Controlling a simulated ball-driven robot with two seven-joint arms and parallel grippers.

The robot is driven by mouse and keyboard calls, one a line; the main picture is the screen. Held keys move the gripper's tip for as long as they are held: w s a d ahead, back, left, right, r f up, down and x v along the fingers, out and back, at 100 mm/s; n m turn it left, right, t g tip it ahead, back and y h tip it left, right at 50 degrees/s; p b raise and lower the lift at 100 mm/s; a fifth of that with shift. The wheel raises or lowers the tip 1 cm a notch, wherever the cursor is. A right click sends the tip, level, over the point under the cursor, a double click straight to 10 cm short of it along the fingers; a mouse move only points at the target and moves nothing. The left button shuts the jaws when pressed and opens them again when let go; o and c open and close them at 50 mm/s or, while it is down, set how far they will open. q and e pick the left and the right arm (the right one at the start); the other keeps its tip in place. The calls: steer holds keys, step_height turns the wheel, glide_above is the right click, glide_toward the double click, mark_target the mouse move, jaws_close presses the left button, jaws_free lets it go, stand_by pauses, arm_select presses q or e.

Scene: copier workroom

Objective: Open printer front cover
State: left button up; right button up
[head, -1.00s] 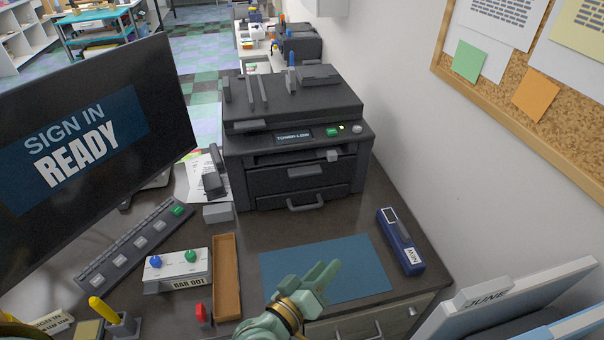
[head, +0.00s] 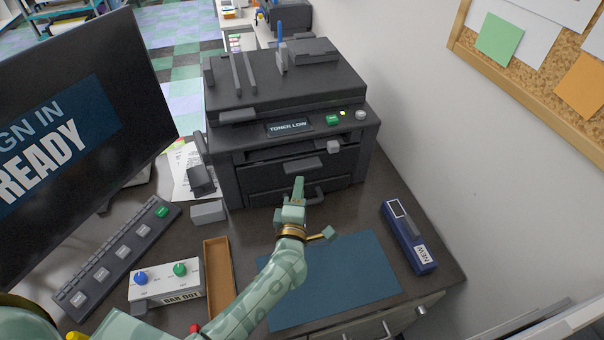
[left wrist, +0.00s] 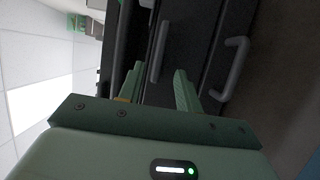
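The dark grey printer (head: 222,160) stands at the back of the desk, its display (head: 289,127) reading TONER LOW. Its front cover (head: 262,178) looks shut, with a grey bar handle (head: 303,164). A second, lower handle (head: 341,186) is partly hidden behind my gripper. My left gripper (head: 299,187) is in front of the printer's front, just below the upper handle in the head view. In the left wrist view my left gripper (left wrist: 157,88) has its fingers apart, with the upper handle (left wrist: 158,52) ahead between them, apparently untouched. The lower handle (left wrist: 236,68) lies right of the fingers. My right gripper is out of view.
A blue mat (head: 350,280) and a navy box marked NEW (head: 408,235) lie right of my arm. A brown tray (head: 218,275), a knob box (head: 165,283) and a key strip (head: 118,250) lie left. A monitor (head: 75,130) stands at left; the wall bounds the right.

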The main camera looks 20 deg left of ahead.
mark_target(303, 171)
arm_select(q)
steer(key=w, duration=0.3)
steer(key=w+a+b, duration=0.1)
steer(key=w, duration=0.2)
steer(key=shift+a, duration=0.1)
jaws_close()
